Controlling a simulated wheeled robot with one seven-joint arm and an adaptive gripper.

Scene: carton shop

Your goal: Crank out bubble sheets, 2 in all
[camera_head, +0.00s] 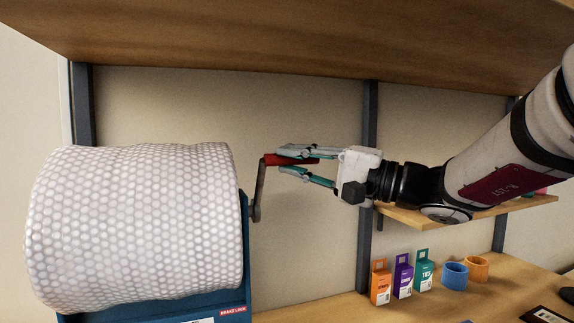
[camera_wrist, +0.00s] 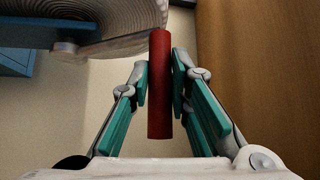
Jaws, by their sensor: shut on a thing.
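A large roll of white bubble sheet (camera_head: 135,225) sits in a blue dispenser (camera_head: 245,268) at the left of the head view. A dark crank arm (camera_head: 258,193) rises at the roll's right side, with a red handle (camera_head: 275,160) at its upper end. My gripper (camera_head: 295,164) is shut on the red handle. In the wrist view the red handle (camera_wrist: 160,85) stands between the teal finger pads (camera_wrist: 160,88). The roll's layered end (camera_wrist: 110,22) shows at the top of that view. I see no sheet hanging from the roll; its front lower side is partly cut off.
A wooden shelf (camera_head: 300,40) spans above the crank and my gripper. Orange, purple and teal boxes (camera_head: 403,277) and blue and orange rings (camera_head: 455,275) stand on the bench (camera_head: 340,308). A small shelf (camera_head: 480,208) is behind my arm.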

